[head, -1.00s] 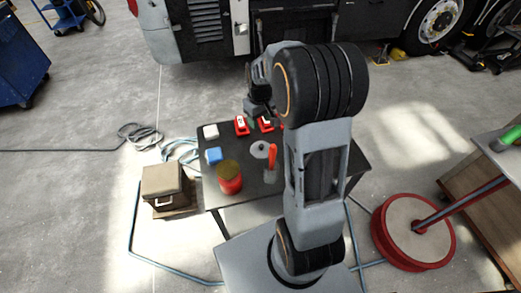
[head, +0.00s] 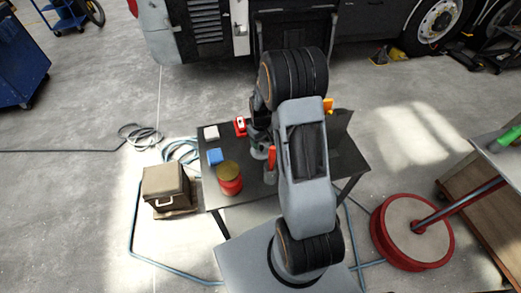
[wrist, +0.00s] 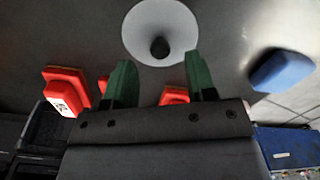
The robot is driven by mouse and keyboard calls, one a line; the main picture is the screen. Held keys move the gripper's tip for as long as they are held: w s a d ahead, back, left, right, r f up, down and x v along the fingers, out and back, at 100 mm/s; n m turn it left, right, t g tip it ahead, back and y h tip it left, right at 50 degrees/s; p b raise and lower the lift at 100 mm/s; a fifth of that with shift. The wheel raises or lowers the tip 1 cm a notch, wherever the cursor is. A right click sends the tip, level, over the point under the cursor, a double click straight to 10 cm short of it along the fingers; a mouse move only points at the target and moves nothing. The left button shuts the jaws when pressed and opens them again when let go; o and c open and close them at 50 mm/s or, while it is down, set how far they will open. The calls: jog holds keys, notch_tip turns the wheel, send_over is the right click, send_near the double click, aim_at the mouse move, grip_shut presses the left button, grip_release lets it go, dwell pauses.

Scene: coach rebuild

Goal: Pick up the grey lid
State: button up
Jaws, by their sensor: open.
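The grey lid (wrist: 138,25) is a pale round disc with a dark knob (wrist: 159,47) at its centre, lying on the dark table top in the wrist view. My gripper (wrist: 160,62) is open and empty, its two green fingers apart. The knob shows between and just beyond the fingertips, with no visible contact. In the head view my gripper (head: 258,153) is low over the table and mostly hides the lid.
The table (head: 240,202) also holds a blue block (head: 215,157), a white block (head: 211,132), a red can with a brown top (head: 230,178), a red labelled item (head: 240,126) and an upright red-handled item (head: 271,158) close beside my gripper. A brown case (head: 163,182) stands left.

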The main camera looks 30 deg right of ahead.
aim_at(261, 146)
jog(key=shift+s+f, duration=0.1)
jog(key=shift+f, duration=1.7)
grip_shut()
